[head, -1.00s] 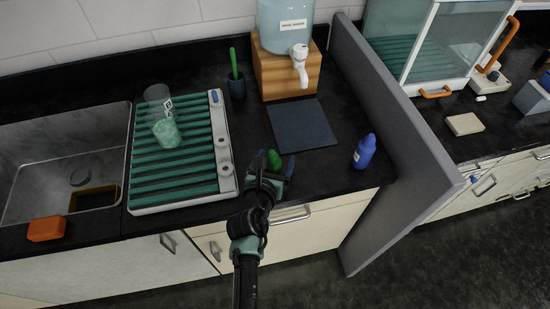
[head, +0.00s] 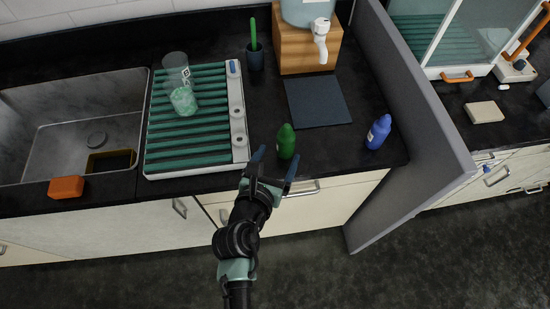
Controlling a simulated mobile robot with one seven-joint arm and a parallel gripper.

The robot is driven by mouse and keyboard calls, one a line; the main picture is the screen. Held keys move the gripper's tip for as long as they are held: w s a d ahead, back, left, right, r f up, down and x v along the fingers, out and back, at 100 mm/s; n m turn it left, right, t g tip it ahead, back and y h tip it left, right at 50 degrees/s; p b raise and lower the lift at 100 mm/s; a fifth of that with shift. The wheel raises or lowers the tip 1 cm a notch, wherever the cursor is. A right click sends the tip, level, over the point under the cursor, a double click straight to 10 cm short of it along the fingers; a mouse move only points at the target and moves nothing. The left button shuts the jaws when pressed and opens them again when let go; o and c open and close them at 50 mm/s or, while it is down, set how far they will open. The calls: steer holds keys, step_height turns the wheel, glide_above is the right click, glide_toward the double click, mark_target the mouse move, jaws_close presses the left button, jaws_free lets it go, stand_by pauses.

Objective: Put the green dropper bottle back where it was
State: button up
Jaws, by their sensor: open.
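The green dropper bottle (head: 286,142) stands upright on the black counter, just right of the green-slatted rack and near the counter's front edge. My gripper (head: 273,167) is open in front of the bottle, with its fingers pointing toward it. The bottle shows beyond the fingertips, and I see nothing held between them. Whether a finger touches the bottle's base is hard to tell.
The slatted rack (head: 165,158) holds a clear beaker (head: 181,88). A blue bottle (head: 378,132) stands to the right, by a grey partition (head: 425,135). A dark mat (head: 318,102) lies behind. An orange sponge (head: 66,187) is by the sink (head: 60,150).

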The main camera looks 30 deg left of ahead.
steer(key=shift+s+r, duration=0.25)
steer(key=shift+s, duration=0.4)
steer(key=w+d+r+m+t, duration=0.25)
steer(key=r+m, duration=0.45)
steer(key=r, duration=0.4)
steer(key=w+d+r+m+t, duration=0.15)
steer(key=w+r+m, duration=0.35)
steer(key=r, duration=0.6)
steer(key=w+d+r+m+t, duration=0.2)
steer(key=r+m+t, duration=0.1)
steer(key=r+m, duration=0.65)
steer(key=s+d+r+m+t, duration=0.2)
steer(key=s+d+r+m, duration=0.1)
steer(key=r, duration=0.6)
steer(key=s+d+r+m+t+h, duration=0.1)
steer(key=s+r+m, duration=0.4)
steer(key=r, duration=0.5)
steer(key=s+d+r+m+t, duration=0.4)
steer(key=r+m, duration=0.4)
steer(key=r, duration=0.2)
steer(key=shift+s+d+r+h, duration=0.15)
steer(key=shift+s+d+h, duration=0.2)
steer(key=shift+s, duration=0.2)
